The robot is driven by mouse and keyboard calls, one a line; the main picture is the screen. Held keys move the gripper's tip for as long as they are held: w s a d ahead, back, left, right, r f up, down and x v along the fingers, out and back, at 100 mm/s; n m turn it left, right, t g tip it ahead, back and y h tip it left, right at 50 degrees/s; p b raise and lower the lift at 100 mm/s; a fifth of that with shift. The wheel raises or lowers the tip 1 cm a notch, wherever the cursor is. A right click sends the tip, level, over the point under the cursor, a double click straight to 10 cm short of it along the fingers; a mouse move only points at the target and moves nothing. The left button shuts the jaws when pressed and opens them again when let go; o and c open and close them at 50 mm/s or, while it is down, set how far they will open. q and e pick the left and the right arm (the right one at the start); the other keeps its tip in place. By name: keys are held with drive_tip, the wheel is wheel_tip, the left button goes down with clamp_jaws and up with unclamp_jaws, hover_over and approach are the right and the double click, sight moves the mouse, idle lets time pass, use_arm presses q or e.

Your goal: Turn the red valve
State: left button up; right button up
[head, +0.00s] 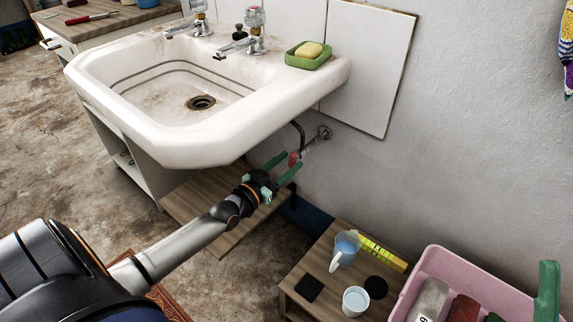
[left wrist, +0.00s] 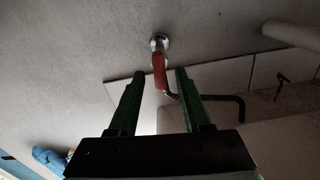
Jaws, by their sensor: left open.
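The red valve (head: 293,158) is a small red lever handle on a chrome fitting at the wall, under the right side of the sink. In the left wrist view the red handle (left wrist: 159,72) hangs from a round chrome flange. My left gripper (head: 288,164) is open, with its green fingers pointing at the wall near the valve. In the left wrist view the handle appears between the two fingertips, with visible space on both sides. I cannot tell how deep it lies between them. My right gripper is not in view.
The white sink (head: 185,135) overhangs the gripper, and a dark bent pipe (left wrist: 225,98) runs beside the valve. A wooden board (head: 190,205) lies below. A low wooden table (head: 330,300) bears a jug (head: 346,247) and cup (head: 355,300). A pink crate (head: 470,260) stands right.

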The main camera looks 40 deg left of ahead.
use_arm(q)
clamp_jaws()
idle(0.5)
drive_tip(key=shift+n+p, duration=0.3)
drive_tip(key=shift+n, duration=0.5)
unclamp_jaws()
drive_tip(key=shift+s, duration=0.1)
